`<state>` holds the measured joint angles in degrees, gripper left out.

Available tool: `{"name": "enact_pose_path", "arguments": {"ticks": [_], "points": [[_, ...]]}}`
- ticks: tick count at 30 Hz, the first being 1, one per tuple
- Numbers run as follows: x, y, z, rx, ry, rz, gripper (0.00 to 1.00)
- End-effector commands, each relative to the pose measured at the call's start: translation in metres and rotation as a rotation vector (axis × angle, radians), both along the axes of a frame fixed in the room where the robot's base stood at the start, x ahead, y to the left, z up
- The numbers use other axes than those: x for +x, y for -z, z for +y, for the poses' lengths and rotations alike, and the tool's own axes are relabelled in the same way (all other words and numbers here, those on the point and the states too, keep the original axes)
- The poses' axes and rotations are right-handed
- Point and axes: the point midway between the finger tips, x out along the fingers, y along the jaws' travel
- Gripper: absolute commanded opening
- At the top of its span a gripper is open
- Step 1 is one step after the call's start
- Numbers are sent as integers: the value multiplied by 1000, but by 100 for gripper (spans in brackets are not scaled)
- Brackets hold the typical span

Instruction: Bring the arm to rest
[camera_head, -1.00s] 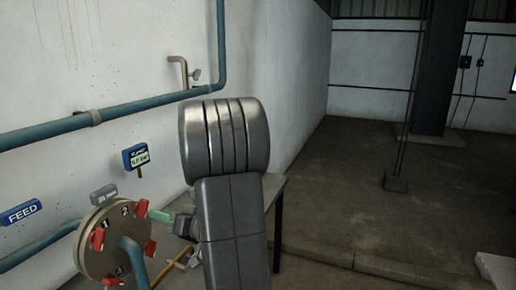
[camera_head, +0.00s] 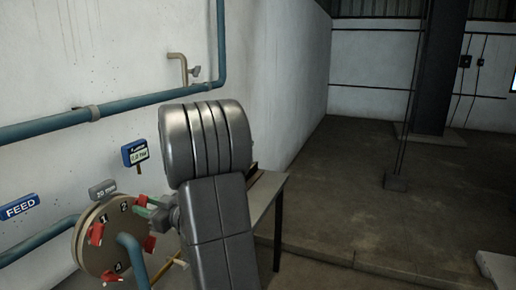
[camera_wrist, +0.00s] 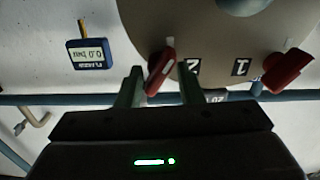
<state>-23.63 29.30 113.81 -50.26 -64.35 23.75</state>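My gripper (camera_head: 146,205) is close to a round tan cover (camera_head: 92,240) with numbered red clamps at its rim. In the wrist view my gripper (camera_wrist: 160,75) has its two green-grey fingers apart. A red clamp (camera_wrist: 160,72), beside the number 2, shows between the fingers, with a gap seen on each side; I cannot tell whether they touch. The same clamp (camera_head: 142,200) is partly covered by the fingers in the head view. Another red clamp (camera_wrist: 287,70) is beside the number 1. My arm link hides part of the wall and table.
Blue pipes (camera_head: 60,130) run along the white wall. A blue gauge sign (camera_head: 135,152) and a FEED sign (camera_head: 19,207) are on the wall side. A table (camera_head: 265,190) stands behind my arm. Open floor lies right, with a dark column (camera_head: 440,70).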

Motion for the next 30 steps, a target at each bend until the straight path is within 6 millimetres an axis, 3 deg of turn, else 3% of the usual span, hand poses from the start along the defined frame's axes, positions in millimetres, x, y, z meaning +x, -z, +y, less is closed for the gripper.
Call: {"name": "enact_pose_path", "arguments": {"ticks": [12, 30], "points": [[0, 0, 0, -97, 0, -236, 34], [1, 4, -6, -109, 19, -242, 34]]}}
